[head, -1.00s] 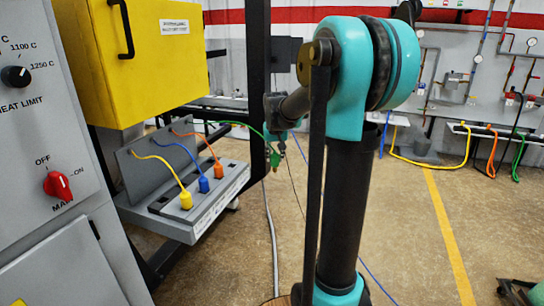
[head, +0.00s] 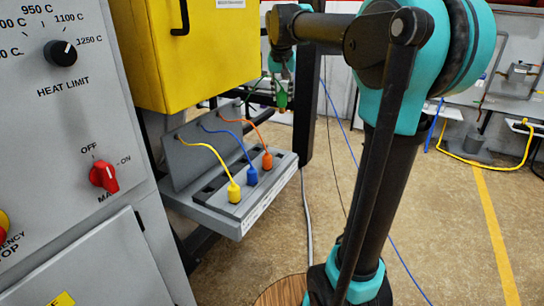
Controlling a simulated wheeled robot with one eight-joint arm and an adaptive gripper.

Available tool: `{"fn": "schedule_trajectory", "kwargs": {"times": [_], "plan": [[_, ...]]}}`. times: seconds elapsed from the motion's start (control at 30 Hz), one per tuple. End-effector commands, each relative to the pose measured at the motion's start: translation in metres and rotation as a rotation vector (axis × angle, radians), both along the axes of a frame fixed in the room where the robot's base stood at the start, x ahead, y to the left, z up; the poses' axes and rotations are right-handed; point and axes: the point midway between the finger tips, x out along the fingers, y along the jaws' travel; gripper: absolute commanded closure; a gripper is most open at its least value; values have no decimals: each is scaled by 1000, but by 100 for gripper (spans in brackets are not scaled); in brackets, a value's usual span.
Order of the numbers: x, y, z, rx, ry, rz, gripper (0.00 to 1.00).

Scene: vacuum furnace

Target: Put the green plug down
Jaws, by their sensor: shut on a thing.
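The green plug (head: 282,100) hangs below my gripper (head: 281,88), which is shut on it, beyond the right end of the grey plug shelf (head: 228,221). The fingers are small and partly blurred in this view. A dark green cord runs from the plug toward the left, behind the shelf. On the shelf, a yellow plug (head: 234,192), a blue plug (head: 252,175) and an orange plug (head: 267,160) stand upright in a row, each with its own cord. The green plug is in the air, apart from them.
The yellow box (head: 200,50) overhangs the shelf. The grey control panel (head: 70,130) with a red switch (head: 103,176) stands at left. A dark post (head: 303,120) rises behind the gripper. Open floor (head: 440,220) lies to the right.

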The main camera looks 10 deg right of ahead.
Motion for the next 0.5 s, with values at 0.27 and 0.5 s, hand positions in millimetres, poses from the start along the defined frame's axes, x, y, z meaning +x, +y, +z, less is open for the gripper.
{"fn": "schedule_trajectory", "kwargs": {"times": [0.27, 0.5], "plan": [[-1, 2, -43, -1, 0, 0, 98], [-1, 1, -102, -1, -1, 0, 98]]}}
